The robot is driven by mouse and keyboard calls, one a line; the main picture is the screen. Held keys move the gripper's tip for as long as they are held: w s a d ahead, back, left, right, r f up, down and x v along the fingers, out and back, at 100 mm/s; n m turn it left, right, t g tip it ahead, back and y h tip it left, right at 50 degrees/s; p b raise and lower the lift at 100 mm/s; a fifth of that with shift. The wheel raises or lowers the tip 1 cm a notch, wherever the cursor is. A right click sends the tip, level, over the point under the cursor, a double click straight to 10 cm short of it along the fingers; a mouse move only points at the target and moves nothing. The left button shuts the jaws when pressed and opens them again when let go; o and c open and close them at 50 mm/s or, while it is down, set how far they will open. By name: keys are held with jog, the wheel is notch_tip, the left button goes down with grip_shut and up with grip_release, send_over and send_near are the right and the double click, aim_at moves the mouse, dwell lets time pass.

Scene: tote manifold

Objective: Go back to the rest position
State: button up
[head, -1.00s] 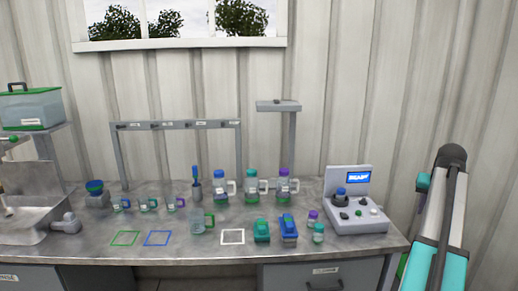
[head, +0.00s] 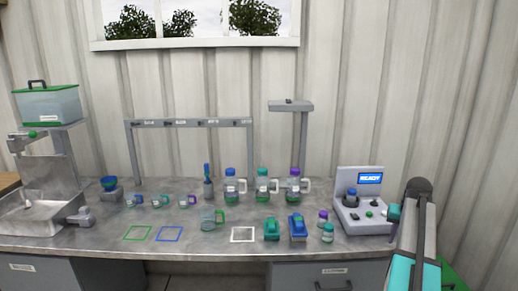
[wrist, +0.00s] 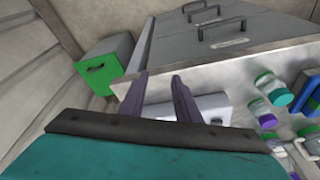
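My arm (head: 415,235) stands at the right of the head view, beside the right end of the bench. Its elbow is up and a teal link comes down toward the camera. My gripper shows in the wrist view (wrist: 158,78) with its two dark fingers apart and nothing between them. It points over the bench's right end, with the grey device's pale body behind the fingers. In the head view the gripper is mostly hidden by my arm.
The steel bench (head: 200,245) holds a grey device with a READY screen (head: 370,178), several bottles, small jars (head: 328,233), green and blue items (head: 298,228) and cups. A sink (head: 40,217) is at left. A green-fronted box (wrist: 103,75) stands beyond the bench end.

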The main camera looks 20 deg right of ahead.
jog(key=w+a+f+n+g+y, duration=0.1)
jog(key=a+f+n+g+y, duration=0.25)
jog(key=a+f, duration=2.85)
jog(key=s+a+f+n+g, duration=0.1)
jog(key=s+a+f, duration=0.4)
jog(key=a, duration=0.3)
jog(key=s+a+f+n+g, duration=0.1)
jog(key=s+a+f+n, duration=0.1)
jog(key=s+a+f, duration=0.45)
jog(key=s+a+f+n+g+h, duration=0.1)
jog(key=s+a+f, duration=0.3)
jog(key=s+a, duration=0.6)
jog(key=s+n+g, duration=0.1)
jog(key=s, duration=0.3)
jog(key=shift+g+h, duration=0.35)
